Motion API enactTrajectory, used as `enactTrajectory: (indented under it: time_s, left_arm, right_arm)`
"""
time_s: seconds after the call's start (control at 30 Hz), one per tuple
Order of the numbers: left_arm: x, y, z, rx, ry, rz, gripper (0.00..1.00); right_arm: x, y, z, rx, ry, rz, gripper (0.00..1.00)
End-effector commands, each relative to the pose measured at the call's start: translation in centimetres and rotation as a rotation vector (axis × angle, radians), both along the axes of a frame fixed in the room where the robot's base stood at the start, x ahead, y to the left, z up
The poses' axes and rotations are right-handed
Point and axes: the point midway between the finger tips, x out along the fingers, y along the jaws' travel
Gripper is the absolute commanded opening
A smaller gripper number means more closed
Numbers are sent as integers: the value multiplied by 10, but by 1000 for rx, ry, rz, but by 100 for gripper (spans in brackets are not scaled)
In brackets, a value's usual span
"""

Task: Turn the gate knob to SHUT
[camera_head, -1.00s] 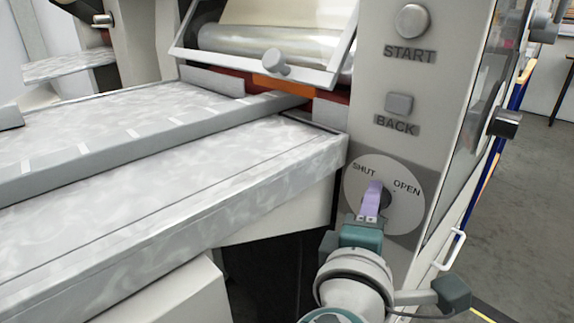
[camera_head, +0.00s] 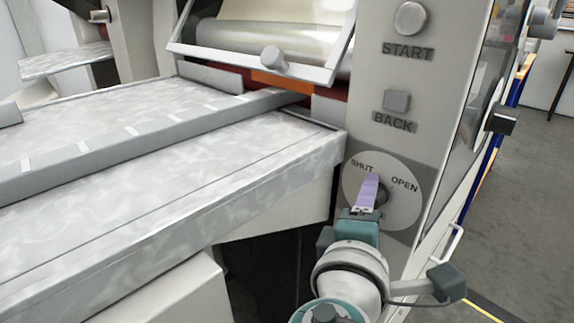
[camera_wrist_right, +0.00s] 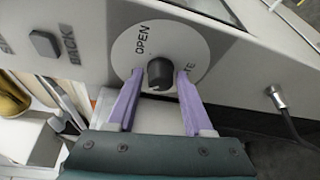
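The gate knob (camera_head: 383,193) is small and dark, on a round pale dial (camera_head: 407,208) with SHUT at its upper left and OPEN at its upper right. In the head view the purple fingers of my right gripper (camera_head: 367,192) partly cover it. In the right wrist view the knob (camera_wrist_right: 160,73) stands between the two fingertips of my right gripper (camera_wrist_right: 159,82). The fingers are apart, with a narrow gap on each side of the knob. A faint pale mark on the knob seems to face OPEN, but it is too small to be sure. My left gripper is not in view.
Above the dial on the same panel are the BACK button (camera_head: 397,101) and the START button (camera_head: 410,18). A pale mottled bed (camera_head: 150,200) lies left of the dial, its edge close to it. Open floor (camera_head: 520,230) is at the right.

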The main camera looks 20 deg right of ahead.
Motion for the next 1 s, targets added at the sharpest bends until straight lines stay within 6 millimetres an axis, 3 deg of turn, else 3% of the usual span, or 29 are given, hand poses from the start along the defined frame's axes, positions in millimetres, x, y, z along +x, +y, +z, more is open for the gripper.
enactTrajectory:
  time_s: [0.17, 0.6, 1.0]
  left_arm:
    - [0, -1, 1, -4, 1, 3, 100]
    - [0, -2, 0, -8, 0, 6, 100]
    - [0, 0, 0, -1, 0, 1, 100]
  right_arm:
    - [-9, 10, 1, 2, 1, 4, 51]
    - [-64, 65, 9, 2, 1, 1, 51]
    - [-69, 70, 11, 0, 0, 0, 51]
